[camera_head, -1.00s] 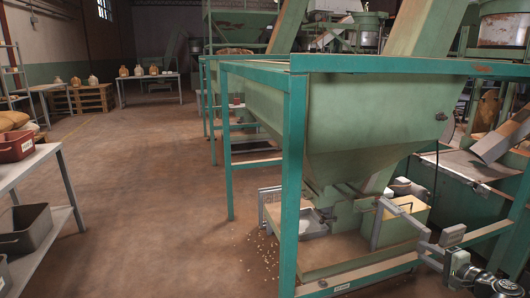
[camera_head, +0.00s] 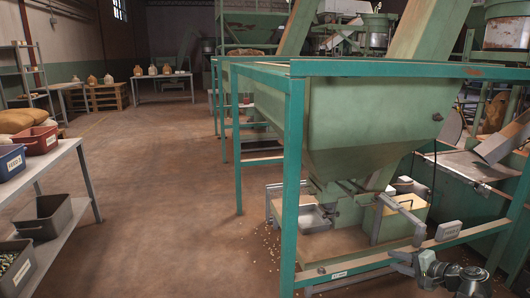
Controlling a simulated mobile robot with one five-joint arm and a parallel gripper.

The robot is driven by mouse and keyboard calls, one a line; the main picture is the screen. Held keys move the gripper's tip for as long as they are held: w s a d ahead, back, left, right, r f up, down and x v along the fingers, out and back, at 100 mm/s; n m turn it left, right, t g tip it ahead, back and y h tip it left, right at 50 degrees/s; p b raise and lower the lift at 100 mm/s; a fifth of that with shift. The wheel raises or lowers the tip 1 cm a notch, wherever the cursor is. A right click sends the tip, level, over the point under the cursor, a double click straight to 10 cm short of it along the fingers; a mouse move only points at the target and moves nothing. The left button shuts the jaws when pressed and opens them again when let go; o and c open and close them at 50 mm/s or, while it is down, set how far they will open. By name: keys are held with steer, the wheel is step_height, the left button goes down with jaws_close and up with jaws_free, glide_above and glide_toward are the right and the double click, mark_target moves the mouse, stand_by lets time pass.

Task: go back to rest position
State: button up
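My arm (camera_head: 455,277) shows at the lower right as dark grey and black joints, low beside the front rail of the hopper stand. The outer end with my gripper (camera_head: 401,263) points left, close to that rail in the picture. It is small and dark, and I cannot make out whether its fingers are open or shut. I see no object held. The green hopper (camera_head: 372,120) stands in a teal frame (camera_head: 293,180). Under its outlet is a light metal tray (camera_head: 311,217), with a pale yellow box (camera_head: 402,217) to its right.
A shelf (camera_head: 66,225) at the left holds a red bin (camera_head: 38,139), a blue bin (camera_head: 11,162) and grey bins (camera_head: 42,222). Small nuts lie scattered on the floor (camera_head: 271,245). The aisle floor (camera_head: 150,190) is open. Tables with jars stand far back.

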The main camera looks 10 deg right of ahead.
steer(key=w+a+f+n+g+y+p, duration=0.1)
steer(key=w+a+f+n+g, duration=0.15)
steer(key=a, duration=0.55)
steer(key=w+a+f+n+g+p, duration=0.1)
steer(key=w+a+n+g+p, duration=0.15)
steer(key=a, duration=0.55)
steer(key=w+a+f+n+g+y+p, duration=0.1)
steer(key=a+f+n+g, duration=0.15)
steer(key=a, duration=0.55)
steer(key=s+a+n+g+h+p, duration=0.2)
steer(key=a+n+g, duration=0.15)
steer(key=a, duration=0.55)
steer(key=s+a+n+g+h+p, duration=0.1)
steer(key=s+a+n+g+h, duration=0.2)
steer(key=a, duration=0.6)
step_height(320, 180, up, 38)
steer(key=w+t+p, duration=0.1)
steer(key=p, duration=3.7)
steer(key=shift+w+n, duration=0.25)
steer(key=shift+n, duration=0.05)
steer(key=shift+f, duration=0.15)
